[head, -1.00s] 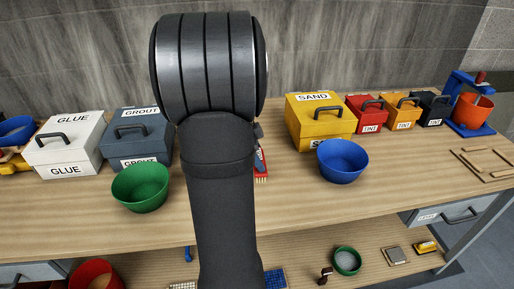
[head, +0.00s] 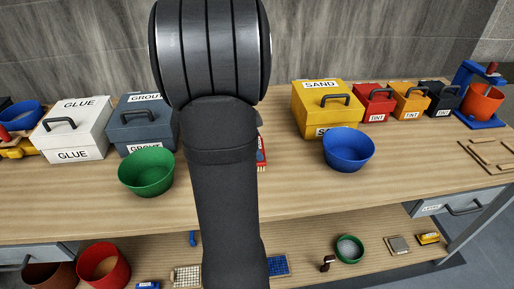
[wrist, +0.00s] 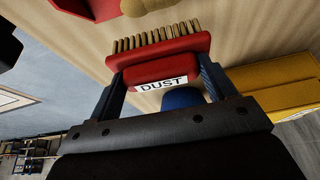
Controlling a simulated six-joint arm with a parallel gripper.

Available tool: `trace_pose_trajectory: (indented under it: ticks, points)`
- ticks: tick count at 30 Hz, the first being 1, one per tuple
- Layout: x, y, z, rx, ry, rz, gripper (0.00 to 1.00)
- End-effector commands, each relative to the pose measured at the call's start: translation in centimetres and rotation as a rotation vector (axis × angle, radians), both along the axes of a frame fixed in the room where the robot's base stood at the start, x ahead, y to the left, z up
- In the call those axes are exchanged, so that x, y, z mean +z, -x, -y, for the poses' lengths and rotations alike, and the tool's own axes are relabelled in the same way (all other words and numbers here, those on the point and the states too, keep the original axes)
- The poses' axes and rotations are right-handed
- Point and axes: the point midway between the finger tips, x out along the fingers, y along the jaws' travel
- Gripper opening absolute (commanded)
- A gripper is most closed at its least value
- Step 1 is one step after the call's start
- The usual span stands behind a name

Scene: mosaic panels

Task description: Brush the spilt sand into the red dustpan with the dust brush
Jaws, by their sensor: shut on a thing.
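My gripper (wrist: 160,80) is shut on the dust brush (wrist: 165,60), a red block with a white DUST label and a row of tan bristles. In the wrist view the bristles point away from the gripper, over the wooden bench top. Just beyond them, at the top edge, is a tan patch that looks like the sand (wrist: 146,5). Left of it is a red piece that looks like the dustpan (wrist: 92,8), mostly cut off by the frame. In the head view my arm hides the gripper; only a red sliver of the brush (head: 262,155) shows.
A green bowl (head: 146,173) stands left of my arm and a blue bowl (head: 348,150) right of it. The yellow SAND box (head: 318,108) stands behind the blue bowl, the GROUT box (head: 141,125) behind the green one. The bench front between the bowls is mostly clear.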

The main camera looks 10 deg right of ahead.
Motion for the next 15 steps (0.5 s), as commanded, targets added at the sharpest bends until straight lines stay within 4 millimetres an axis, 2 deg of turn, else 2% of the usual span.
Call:
trace_pose_trajectory:
  ticks: [15]
  points:
    - [4.1, 0.0, 0.0, -0.001, -0.001, 0.002, 0.35]
